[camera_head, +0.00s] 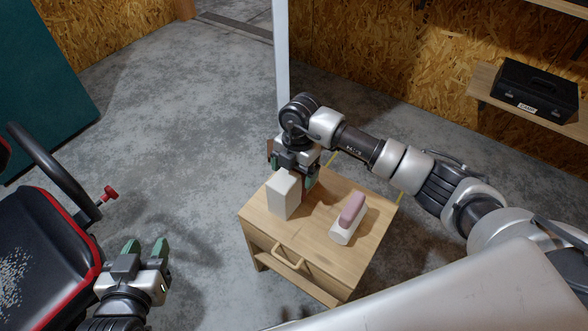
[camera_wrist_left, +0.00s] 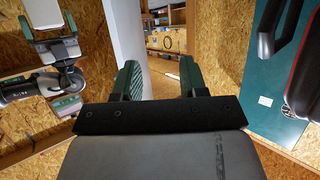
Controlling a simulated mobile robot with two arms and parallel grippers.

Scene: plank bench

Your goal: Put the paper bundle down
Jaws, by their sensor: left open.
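A white upright block, which looks like the paper bundle (camera_head: 284,197), stands at the left part of the small wooden cabinet's top (camera_head: 320,205). My right gripper (camera_head: 294,172) points down over it, with green fingers on both sides of its upper part. Whether the fingers press on the block or stand slightly apart cannot be told. The left wrist view also shows the block (camera_wrist_left: 43,13) between those fingers. My left gripper (camera_head: 146,248) is open and empty, low at the left, away from the cabinet; its fingers also show in the left wrist view (camera_wrist_left: 160,78).
A white piece with a pink block (camera_head: 352,208) on it lies at the right of the cabinet top. A black case (camera_head: 537,88) sits on a wall shelf. A red-edged black machine (camera_head: 40,250) stands at the left. A white post (camera_head: 282,50) rises behind the cabinet.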

